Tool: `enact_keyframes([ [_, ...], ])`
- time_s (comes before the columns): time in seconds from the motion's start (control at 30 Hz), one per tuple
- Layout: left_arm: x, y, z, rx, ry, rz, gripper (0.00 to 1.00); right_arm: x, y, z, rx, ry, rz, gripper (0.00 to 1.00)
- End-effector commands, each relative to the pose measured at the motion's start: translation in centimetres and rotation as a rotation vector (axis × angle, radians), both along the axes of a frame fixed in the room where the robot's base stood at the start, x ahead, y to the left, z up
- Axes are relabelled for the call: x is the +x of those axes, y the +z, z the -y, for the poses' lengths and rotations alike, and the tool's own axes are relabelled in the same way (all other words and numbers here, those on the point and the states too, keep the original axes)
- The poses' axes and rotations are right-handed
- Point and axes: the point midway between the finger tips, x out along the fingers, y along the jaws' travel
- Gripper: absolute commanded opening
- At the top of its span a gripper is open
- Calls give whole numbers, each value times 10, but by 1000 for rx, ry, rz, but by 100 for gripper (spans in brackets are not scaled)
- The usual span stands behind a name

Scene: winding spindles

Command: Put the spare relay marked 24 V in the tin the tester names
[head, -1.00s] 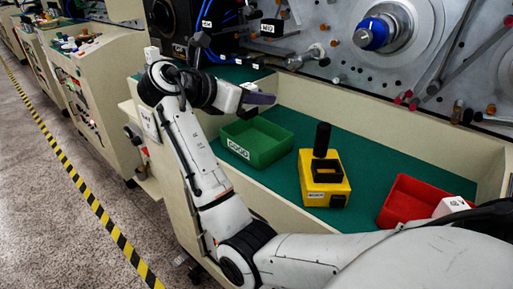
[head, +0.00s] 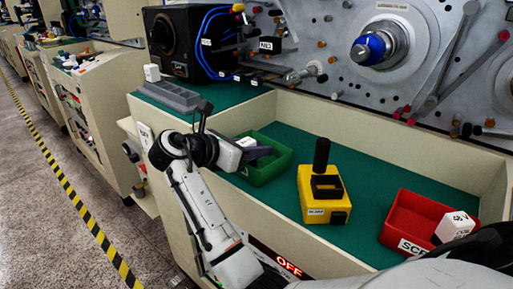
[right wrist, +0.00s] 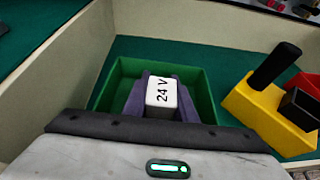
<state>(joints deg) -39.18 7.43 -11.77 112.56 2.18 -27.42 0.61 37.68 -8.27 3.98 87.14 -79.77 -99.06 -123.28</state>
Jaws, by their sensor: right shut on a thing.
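My right gripper (head: 262,153) is over the green tin (head: 275,172) in the head view. In the right wrist view its purple fingers (right wrist: 162,78) are shut on a white relay (right wrist: 162,92) marked 24 V. The relay is in front of the green tin (right wrist: 209,108), inside its outline; its height above the floor is hard to tell. The yellow tester (head: 318,190), with a black post, stands right of the green tin; its small label is hard to read. The red tin (head: 398,217), labelled with "SC" at the start, is farther right. My left gripper is out of view.
Another white relay (head: 455,226) sits in the red tin. A white block (head: 152,72) stands on a grey rack (head: 172,95) at the back left. Pale tray walls (head: 365,160) bound the green mat. A red OFF sign (head: 290,267) glows on the front.

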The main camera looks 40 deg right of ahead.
Motion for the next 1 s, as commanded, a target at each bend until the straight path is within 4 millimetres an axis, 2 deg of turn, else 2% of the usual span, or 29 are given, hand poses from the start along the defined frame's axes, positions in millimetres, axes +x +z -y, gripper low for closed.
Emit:
enact_keyframes([
  [0.03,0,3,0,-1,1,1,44,0,0,0,0,0,-3,0],
  [0.07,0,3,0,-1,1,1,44,0,-2,0,0,0,-3,26],
  [0.17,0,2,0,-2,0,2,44,0,-2,0,0,1,-2,43],
  [0.53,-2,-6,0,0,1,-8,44,0,0,0,0,0,1,43],
  [0.67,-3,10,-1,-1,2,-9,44,0,9,-9,1,2,-4,43],
  [0.8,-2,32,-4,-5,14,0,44,0,20,-27,1,3,-3,43],
  [1.0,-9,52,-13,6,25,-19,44,0,33,-56,1,2,-5,43],
])
